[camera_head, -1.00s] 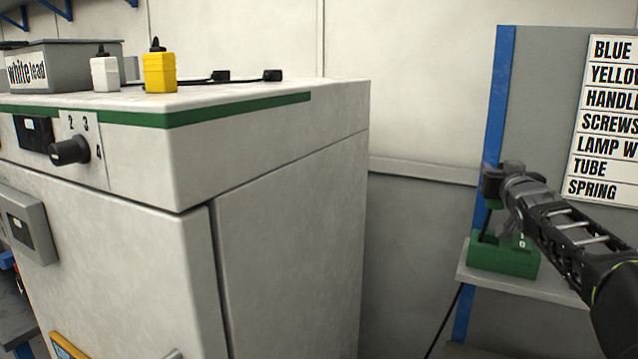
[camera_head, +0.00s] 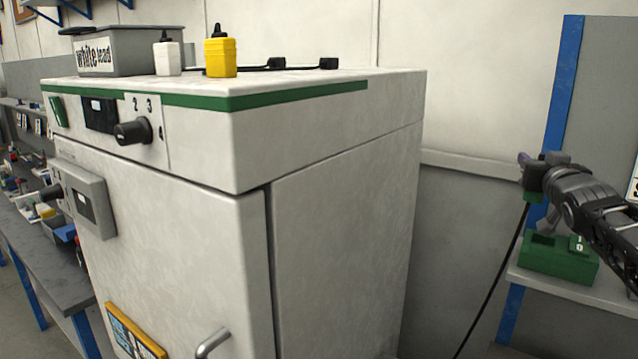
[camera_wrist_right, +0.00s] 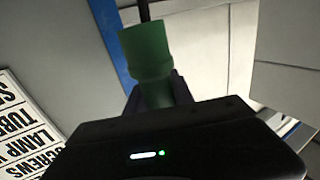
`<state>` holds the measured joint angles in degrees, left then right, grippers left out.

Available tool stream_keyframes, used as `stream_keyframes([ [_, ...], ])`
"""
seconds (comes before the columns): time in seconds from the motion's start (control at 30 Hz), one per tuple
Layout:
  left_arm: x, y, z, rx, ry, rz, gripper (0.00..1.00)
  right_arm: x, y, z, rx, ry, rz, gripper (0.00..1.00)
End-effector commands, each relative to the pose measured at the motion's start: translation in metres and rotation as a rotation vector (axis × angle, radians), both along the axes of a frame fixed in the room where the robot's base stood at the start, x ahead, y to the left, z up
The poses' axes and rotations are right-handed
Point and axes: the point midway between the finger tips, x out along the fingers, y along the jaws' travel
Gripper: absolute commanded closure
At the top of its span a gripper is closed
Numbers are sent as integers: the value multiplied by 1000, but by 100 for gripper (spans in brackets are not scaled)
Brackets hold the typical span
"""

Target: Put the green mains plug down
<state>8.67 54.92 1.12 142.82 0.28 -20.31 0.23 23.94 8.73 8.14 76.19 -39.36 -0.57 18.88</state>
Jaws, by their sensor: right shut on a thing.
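My right gripper (camera_head: 534,178) is shut on the green mains plug (camera_head: 536,197) at the right of the head view. A black cable (camera_head: 496,275) hangs from the plug down toward the floor. In the right wrist view the plug (camera_wrist_right: 147,52) is a green cylinder between the fingers, with the cable leaving its far end. The plug is in the air, above and a little left of a green box (camera_head: 548,262) with 1 and 0 marks, apart from it. My left gripper is not in view.
The green box stands on a grey shelf (camera_head: 588,286) with a blue post (camera_head: 561,95). A large white cabinet (camera_head: 340,210) fills the middle. On its top are a yellow bottle (camera_head: 220,57), a white bottle (camera_head: 167,58) and a grey "white lead" box (camera_head: 142,50). A cluttered bench (camera_head: 45,245) is at left.

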Motion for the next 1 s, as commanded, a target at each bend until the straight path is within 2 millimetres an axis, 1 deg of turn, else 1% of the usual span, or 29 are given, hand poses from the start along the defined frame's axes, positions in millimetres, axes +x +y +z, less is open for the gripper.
stream_keyframes([
  [0.03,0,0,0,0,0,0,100,2,6,-2,-1,-1,10,100],
  [0.2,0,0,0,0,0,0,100,6,17,-10,0,0,27,100],
  [0.37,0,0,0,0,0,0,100,11,35,-25,0,-1,52,100],
  [0.4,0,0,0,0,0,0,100,14,44,-35,3,2,66,100],
  [0.47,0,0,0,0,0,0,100,17,57,-49,3,3,82,100],
  [0.57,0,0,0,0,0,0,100,20,88,-85,5,7,114,100],
  [0.6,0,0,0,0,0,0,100,20,100,-100,4,7,124,100],
  [0.67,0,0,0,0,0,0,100,19,120,-126,4,9,138,100],
  [0.73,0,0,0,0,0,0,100,15,143,-155,4,9,152,100],
  [0.77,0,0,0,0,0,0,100,12,152,-169,4,10,157,100],
  [0.8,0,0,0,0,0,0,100,8,166,-187,2,11,164,100],
  [0.87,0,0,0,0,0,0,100,0,185,-214,3,12,172,100],
  [0.9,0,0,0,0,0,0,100,-7,198,-233,3,13,178,100],
  [0.97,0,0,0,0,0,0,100,-18,215,-260,2,14,185,100],
  [1.0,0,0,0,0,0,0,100,-26,227,-278,2,15,192,100],
])
